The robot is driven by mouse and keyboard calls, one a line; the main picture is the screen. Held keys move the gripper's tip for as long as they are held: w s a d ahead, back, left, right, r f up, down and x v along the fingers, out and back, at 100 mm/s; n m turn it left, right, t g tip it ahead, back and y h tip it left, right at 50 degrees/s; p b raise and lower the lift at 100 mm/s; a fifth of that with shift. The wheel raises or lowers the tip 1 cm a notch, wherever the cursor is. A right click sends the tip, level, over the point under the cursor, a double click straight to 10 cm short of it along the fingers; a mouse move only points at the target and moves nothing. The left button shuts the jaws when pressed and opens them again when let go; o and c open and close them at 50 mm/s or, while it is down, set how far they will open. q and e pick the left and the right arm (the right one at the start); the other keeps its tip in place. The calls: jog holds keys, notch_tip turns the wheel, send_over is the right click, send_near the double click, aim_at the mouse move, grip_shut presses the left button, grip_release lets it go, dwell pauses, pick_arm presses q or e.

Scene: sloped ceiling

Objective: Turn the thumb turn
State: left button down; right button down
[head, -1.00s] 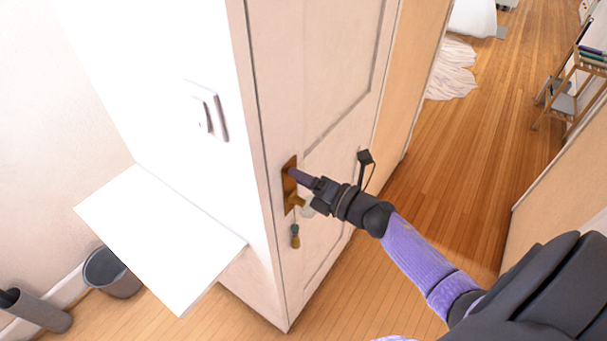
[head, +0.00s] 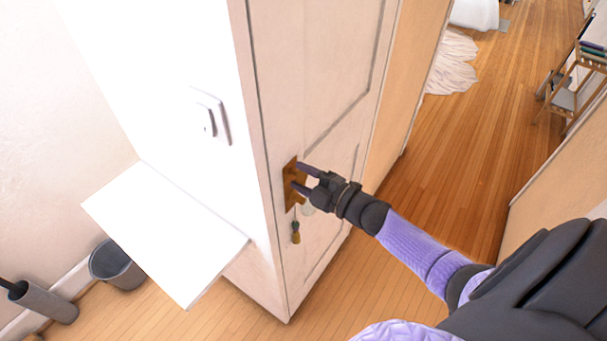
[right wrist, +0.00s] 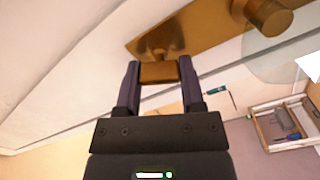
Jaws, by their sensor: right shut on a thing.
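The brass thumb turn (right wrist: 160,73) is a small flat tab standing out from a brass plate (right wrist: 198,25) on the door. My right gripper (head: 297,176) reaches the plate (head: 290,194) from the right in the head view, with one finger above the other. In the right wrist view, the fingers of my right gripper (right wrist: 159,67) lie on either side of the tab and are shut on it. The fingers and the small scale mostly hide the thumb turn in the head view. My left gripper is not in view.
A brass knob (right wrist: 268,14) sits on the same plate. A white shelf (head: 165,235) and a grey bin (head: 117,264) are at the left.

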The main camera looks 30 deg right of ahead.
jog(key=m, duration=0.4)
jog(key=shift+r+m+p, duration=0.1)
jog(key=shift+m+p, duration=0.2)
jog(key=shift+p, duration=0.1)
jog(key=shift+m, duration=1.2)
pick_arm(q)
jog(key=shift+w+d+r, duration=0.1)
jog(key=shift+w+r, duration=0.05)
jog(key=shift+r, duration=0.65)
pick_arm(e)
jog(key=shift+d+m, duration=0.1)
jog(key=shift+m, duration=1.3)
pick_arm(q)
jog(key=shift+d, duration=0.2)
pick_arm(e)
jog(key=shift+c, duration=1)
grip_release()
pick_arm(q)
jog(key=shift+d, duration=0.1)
